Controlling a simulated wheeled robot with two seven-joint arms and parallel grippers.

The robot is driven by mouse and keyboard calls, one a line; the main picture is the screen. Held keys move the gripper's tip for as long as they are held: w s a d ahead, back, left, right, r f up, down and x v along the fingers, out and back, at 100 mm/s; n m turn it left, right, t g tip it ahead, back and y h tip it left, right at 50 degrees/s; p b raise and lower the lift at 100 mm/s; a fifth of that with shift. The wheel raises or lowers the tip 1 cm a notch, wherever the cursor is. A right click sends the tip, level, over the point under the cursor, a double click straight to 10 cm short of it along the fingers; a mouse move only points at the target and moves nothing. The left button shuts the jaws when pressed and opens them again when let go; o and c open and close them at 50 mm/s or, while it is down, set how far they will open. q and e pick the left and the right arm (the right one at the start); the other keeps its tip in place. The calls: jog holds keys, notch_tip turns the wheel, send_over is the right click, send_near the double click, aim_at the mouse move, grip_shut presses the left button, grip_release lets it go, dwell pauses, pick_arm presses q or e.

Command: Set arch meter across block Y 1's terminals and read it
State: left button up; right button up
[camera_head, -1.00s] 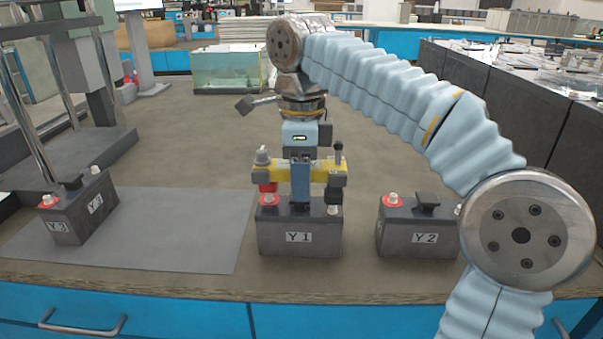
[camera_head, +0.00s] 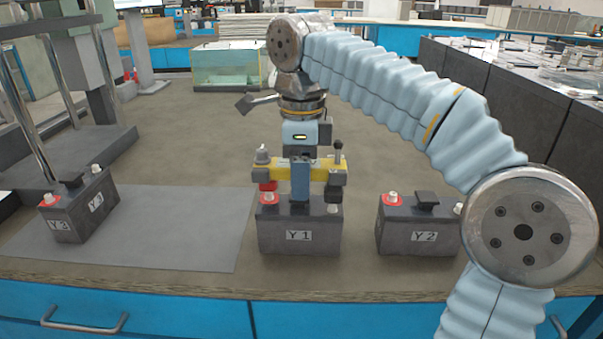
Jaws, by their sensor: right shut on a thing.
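Block Y 1 (camera_head: 273,236) is a dark grey battery block standing upright at the middle front of the bench, its label facing me. The arch meter has a yellow bar (camera_head: 274,172), a blue upright middle part (camera_head: 300,182), a red foot at left and a black foot at right. My right gripper (camera_head: 300,158) comes down from behind and is shut on the arch meter. The red foot is over the left, red-ringed terminal (camera_head: 268,199) and the black foot over the right terminal (camera_head: 333,208). I cannot tell whether the feet touch. No reading is legible. My left gripper is out of view.
Block Y 2 (camera_head: 412,238) stands to the right, partly behind my right arm. A glass tank (camera_head: 225,68) is at the back.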

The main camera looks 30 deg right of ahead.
jog(key=shift+r+p, duration=0.1)
jog(key=shift+p, duration=0.35)
dwell(0.6)
jog(key=shift+f+b, duration=0.95)
jog(key=shift+f, duration=0.35)
jog(key=o, duration=1.4)
jog(key=shift+c, duration=0.2)
jog(key=shift+r, duration=0.1)
notch_tip(320, 180, up, 10)
jog(key=p, duration=0.4)
jog(key=shift+r+p, duration=0.4)
jog(key=shift+r, duration=0.55)
jog(key=shift+s, duration=0.1)
